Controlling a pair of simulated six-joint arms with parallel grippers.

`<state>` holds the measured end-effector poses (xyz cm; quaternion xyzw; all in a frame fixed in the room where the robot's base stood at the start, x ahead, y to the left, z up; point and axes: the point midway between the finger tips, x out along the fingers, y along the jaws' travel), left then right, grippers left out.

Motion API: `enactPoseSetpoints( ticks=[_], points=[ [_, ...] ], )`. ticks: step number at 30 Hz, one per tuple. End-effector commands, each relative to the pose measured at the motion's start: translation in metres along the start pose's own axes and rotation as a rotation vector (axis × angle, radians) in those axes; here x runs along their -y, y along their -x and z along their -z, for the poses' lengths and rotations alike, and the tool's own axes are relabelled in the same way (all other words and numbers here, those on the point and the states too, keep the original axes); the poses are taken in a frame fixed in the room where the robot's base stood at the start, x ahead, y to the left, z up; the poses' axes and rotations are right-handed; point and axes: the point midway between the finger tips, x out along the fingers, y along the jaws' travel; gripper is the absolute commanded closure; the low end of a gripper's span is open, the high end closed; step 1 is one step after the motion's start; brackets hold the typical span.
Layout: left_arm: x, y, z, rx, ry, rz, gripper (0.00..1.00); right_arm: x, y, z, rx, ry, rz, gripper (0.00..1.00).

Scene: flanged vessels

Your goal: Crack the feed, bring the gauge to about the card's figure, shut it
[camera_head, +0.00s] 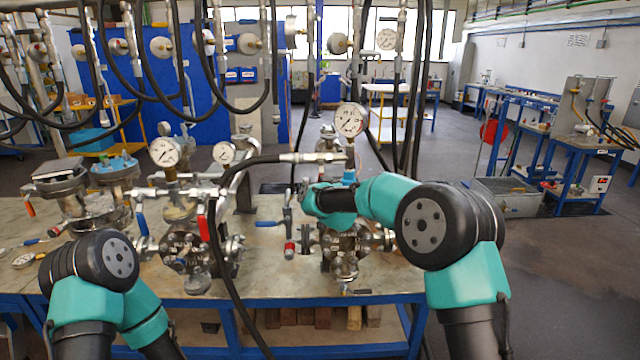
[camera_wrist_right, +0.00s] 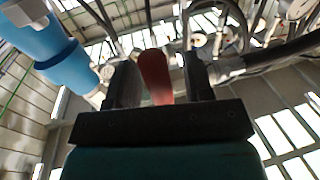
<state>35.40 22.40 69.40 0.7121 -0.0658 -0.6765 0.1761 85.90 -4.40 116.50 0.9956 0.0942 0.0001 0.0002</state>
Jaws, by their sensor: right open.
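A white dial gauge (camera_head: 351,119) stands above the right flanged vessel (camera_head: 345,243); its reading is too small to make out. Two more dial gauges, one at the left (camera_head: 165,152) and one beside it (camera_head: 225,153), stand over the left flanged vessel (camera_head: 185,245). My right gripper (camera_head: 303,196) is at the right vessel's upper left side, below its gauge. In the right wrist view it is open, with a red handle (camera_wrist_right: 155,75) between its fingers; contact cannot be told. A blue fitting (camera_wrist_right: 45,45) is beside it. My left gripper is out of view. I cannot make out the figure card.
A red lever (camera_head: 203,228) and a blue lever (camera_head: 141,222) hang at the left vessel. A black hose (camera_head: 213,255) loops across the bench front. Black hoses hang overhead. The bench (camera_head: 265,277) has bare patches between the vessels.

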Motion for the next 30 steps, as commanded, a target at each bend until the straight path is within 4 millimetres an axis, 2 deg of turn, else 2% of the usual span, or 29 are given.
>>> enactPoseSetpoints(
  ticks=[6,15,30],
  points=[
    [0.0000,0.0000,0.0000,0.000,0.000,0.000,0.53,-0.0003,-0.0116,-0.0002,0.000,-0.001,0.000,0.53],
    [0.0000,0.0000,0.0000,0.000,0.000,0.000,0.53,-0.0003,-0.0123,-0.0002,0.000,-0.001,0.000,0.54],
    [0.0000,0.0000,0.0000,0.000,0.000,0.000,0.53,-0.0003,-0.0121,-0.0002,0.000,-0.001,0.000,1.00]
  ],
)
